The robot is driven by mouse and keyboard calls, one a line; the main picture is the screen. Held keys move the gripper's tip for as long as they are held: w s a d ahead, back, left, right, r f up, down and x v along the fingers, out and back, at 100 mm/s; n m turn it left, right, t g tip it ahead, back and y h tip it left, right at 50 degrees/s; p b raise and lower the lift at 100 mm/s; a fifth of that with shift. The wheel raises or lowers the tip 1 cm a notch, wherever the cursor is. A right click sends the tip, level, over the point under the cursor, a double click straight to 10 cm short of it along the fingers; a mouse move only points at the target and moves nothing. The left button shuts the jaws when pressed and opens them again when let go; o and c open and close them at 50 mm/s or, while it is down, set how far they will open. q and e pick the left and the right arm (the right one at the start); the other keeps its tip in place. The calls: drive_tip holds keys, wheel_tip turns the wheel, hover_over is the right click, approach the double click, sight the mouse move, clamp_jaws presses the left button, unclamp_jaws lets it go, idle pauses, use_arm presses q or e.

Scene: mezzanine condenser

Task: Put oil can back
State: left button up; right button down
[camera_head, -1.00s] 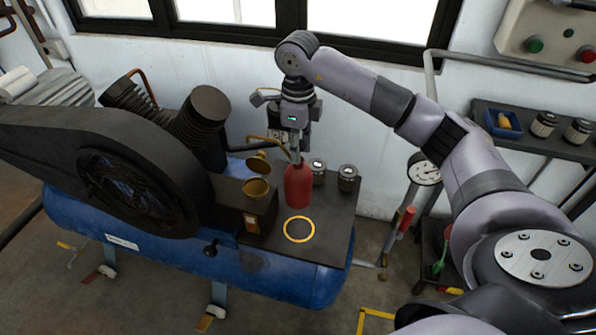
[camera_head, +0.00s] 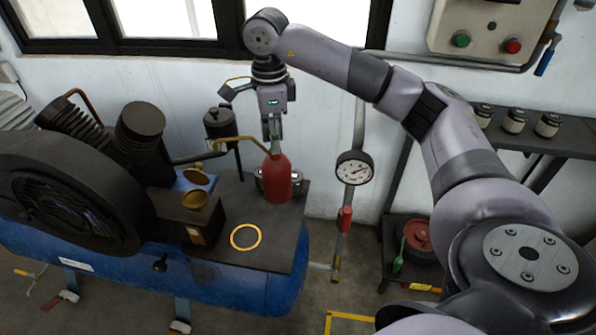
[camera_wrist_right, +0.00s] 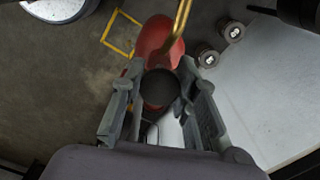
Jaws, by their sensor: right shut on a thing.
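The oil can (camera_head: 278,180) is red with a thin brass spout (camera_head: 238,143) that points left. My right gripper (camera_head: 272,138) comes down from above and is shut on the can's top. In the right wrist view the red can (camera_wrist_right: 153,38) shows beyond the gripper's fingers (camera_wrist_right: 160,100), with a dark round cap between them. In the head view the can appears over the back right of the dark plate (camera_head: 275,225); I cannot tell how high it is above it. A yellow ring (camera_head: 245,237) marks a bare spot on that plate. My left gripper is not in view.
Jars (camera_head: 297,177) stand behind the can, partly hidden by it. Brass cups (camera_head: 196,199) on a dark box and the black compressor (camera_head: 70,190) lie left. A gauge (camera_head: 355,168) on a pipe stands right. A shelf (camera_head: 540,142) with jars is at the far right.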

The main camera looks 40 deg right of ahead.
sight(275, 162)
drive_tip(key=shift+s+d+f, duration=0.1)
drive_tip(key=shift+d+f, duration=0.05)
drive_tip(key=f, duration=0.4)
drive_tip(key=f+p, duration=0.1)
drive_tip(key=f, duration=0.2)
drive_tip(key=shift+a, duration=0.25)
wheel_tip(275, 162, down, 7)
drive_tip(key=shift+f+p, duration=0.1)
drive_tip(key=shift+p, duration=0.5)
drive_tip(key=shift+f, duration=0.85)
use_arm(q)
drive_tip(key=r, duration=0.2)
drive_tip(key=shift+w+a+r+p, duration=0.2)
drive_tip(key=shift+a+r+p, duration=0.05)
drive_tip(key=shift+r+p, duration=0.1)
use_arm(e)
drive_tip(key=f, duration=0.3)
drive_tip(key=shift+w+f, duration=0.2)
drive_tip(key=shift+f, duration=0.2)
drive_tip(key=shift+f, duration=0.15)
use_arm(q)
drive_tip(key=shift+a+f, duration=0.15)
use_arm(e)
drive_tip(key=c, duration=1.2)
unclamp_jaws()
drive_tip(key=shift+s, duration=0.1)
drive_tip(key=shift+c, duration=0.2)
